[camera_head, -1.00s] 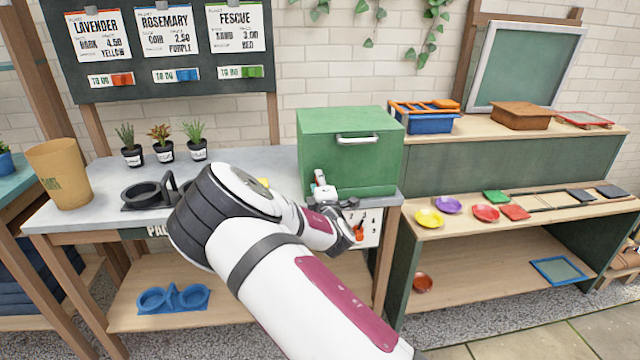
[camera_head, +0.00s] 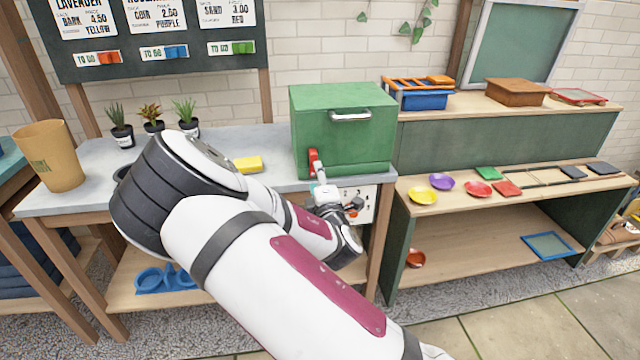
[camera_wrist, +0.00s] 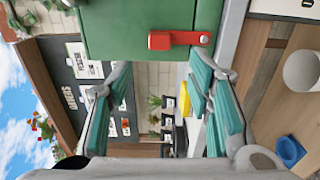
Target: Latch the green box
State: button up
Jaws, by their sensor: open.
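The green box (camera_head: 343,120) stands shut on the grey worktop, with a pale bar handle on its front. A red latch (camera_head: 313,160) is on the box's lower left front, with its lever pointing down. My gripper (camera_head: 321,190) is open and just below the latch, near the worktop edge. In the wrist view, which is turned sideways, the box (camera_wrist: 135,30) fills the top. Nothing is between the fingers, and I see no contact with the latch.
A yellow block (camera_head: 248,164) lies on the worktop (camera_head: 85,160) left of the box. Shelves with coloured dishes (camera_head: 423,195) stand to the right.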

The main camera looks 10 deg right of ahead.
jog(key=shift+s, duration=1.1)
jog(key=s+d+r+m+g+h+p, duration=0.25)
jog(key=s+d+r+m+g, duration=0.4)
jog(key=m, duration=0.55)
jog(key=s+r+m+g+p, duration=0.2)
jog(key=s+r, duration=0.4)
jog(key=s, duration=0.7)
jog(key=s+d+r+m+g+y+p, duration=0.1)
jog(key=s+r, duration=0.5)
jog(key=s, duration=0.7)
jog(key=s+r+m+g+y+p, duration=0.1)
jog(key=s+r+m+g+p, duration=0.2)
jog(key=s+r, duration=0.4)
jog(key=s+g, duration=0.1)
jog(key=s, duration=0.5)
jog(key=shift+s+d+p, duration=0.15)
jog(key=shift+s+p, duration=0.15)
